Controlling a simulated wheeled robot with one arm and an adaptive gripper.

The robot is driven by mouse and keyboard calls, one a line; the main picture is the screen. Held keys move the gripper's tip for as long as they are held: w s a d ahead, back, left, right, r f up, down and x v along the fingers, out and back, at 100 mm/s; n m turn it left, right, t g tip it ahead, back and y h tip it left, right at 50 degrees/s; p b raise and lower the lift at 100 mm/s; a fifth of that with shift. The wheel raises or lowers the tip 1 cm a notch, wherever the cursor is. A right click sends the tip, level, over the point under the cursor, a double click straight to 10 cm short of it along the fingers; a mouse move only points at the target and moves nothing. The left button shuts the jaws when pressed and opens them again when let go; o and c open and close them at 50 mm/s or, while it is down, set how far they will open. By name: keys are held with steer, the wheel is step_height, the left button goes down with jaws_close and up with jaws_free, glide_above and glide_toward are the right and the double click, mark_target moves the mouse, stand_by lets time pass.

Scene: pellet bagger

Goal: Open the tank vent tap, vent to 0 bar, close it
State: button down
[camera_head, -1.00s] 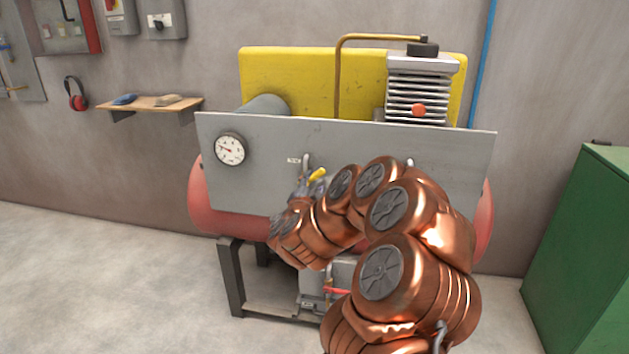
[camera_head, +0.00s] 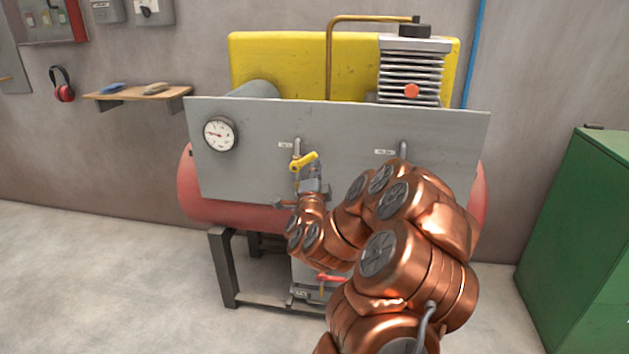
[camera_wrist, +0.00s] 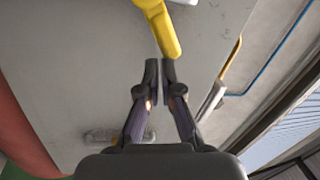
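The tap with a yellow lever (camera_head: 306,160) hangs from a bent pipe on the grey panel (camera_head: 250,165). The lever slants up to the right. Its yellow arm (camera_wrist: 162,28) shows at the top of the wrist view. My gripper (camera_head: 310,168) is just below and beside the lever. In the wrist view my gripper's fingertips (camera_wrist: 160,68) are nearly together with nothing held between them. The lever's end is close to the right fingertip; I cannot tell if they touch. The round pressure gauge (camera_head: 220,133) is on the panel's left; its scale is too small to read.
A second bent pipe (camera_head: 403,149) with a label is right of the yellow tap, partly behind my arm. A red lever (camera_head: 330,278) sits low under the tank (camera_head: 195,190). A green cabinet (camera_head: 580,220) stands at right. The floor at left is clear.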

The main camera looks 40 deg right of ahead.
steer(key=s+f+m+t+y+b, duration=0.65)
steer(key=s+f+t+b, duration=0.2)
steer(key=f, duration=0.25)
steer(key=w+d+r+b, duration=0.2)
steer(key=w+r+b, duration=0.2)
steer(key=w+r, duration=0.5)
steer(key=shift+w+t+h, duration=0.35)
steer(key=shift+w+t, duration=0.1)
steer(key=shift+w, duration=0.2)
steer(key=shift+r+n+y, duration=0.2)
steer(key=shift+n+y, duration=0.2)
steer(key=shift+n, duration=0.05)
